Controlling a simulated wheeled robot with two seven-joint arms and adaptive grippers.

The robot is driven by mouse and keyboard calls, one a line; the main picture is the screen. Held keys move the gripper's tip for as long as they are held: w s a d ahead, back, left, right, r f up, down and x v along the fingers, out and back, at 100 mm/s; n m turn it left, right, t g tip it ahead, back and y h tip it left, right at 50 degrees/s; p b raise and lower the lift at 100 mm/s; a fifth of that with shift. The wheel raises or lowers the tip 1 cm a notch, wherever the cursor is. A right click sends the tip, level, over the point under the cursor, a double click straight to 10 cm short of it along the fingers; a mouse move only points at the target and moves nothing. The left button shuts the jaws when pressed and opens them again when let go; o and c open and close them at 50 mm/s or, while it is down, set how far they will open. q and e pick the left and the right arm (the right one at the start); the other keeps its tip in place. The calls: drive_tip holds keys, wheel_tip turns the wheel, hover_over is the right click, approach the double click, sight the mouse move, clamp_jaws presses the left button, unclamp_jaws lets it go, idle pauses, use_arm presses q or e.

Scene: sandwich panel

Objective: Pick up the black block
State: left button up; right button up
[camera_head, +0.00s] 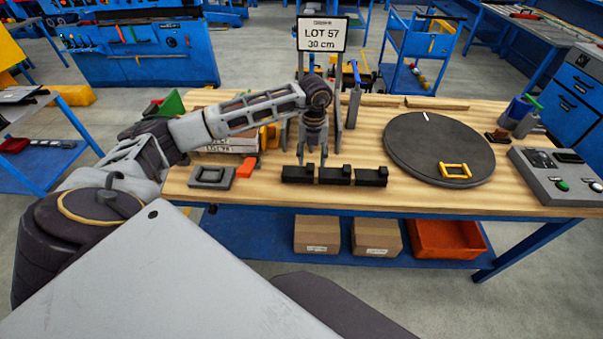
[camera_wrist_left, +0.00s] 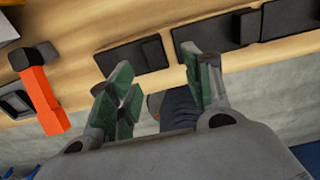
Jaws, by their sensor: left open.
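Several black shapes line the front of the wooden table: a left black block (camera_head: 297,174), a middle one (camera_head: 334,175) and a right one (camera_head: 371,177), each with a small raised knob. My left gripper (camera_head: 312,160) points down just above and behind the left and middle blocks, open and empty. In the left wrist view its green-padded fingers (camera_wrist_left: 157,75) are spread apart. That view also shows a black block (camera_wrist_left: 118,58) beyond the fingers and another (camera_wrist_left: 222,32) partly hidden by the right finger. My right gripper is not in view.
A grey bracket (camera_head: 211,177) and an orange piece (camera_head: 247,167) lie left of the blocks. A grey control box (camera_head: 560,180) sits at the right end. A LOT 57 sign (camera_head: 321,34) stands behind.

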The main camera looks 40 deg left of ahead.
sight(310, 168)
use_arm(q)
drive_tip(key=shift+s+a+f+p, duration=0.1)
drive_tip(key=shift+f+p, duration=0.2)
drive_tip(key=shift+f, duration=0.8)
drive_tip(key=shift+s+a+f+p, duration=0.1)
drive_tip(key=shift+f+p, duration=0.15)
drive_tip(key=shift+f, duration=1.2)
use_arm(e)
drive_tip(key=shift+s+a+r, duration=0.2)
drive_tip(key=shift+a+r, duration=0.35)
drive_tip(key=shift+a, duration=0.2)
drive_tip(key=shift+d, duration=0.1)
use_arm(q)
drive_tip(key=shift+c, duration=0.9)
drive_tip(key=shift+w, duration=0.1)
clamp_jaws()
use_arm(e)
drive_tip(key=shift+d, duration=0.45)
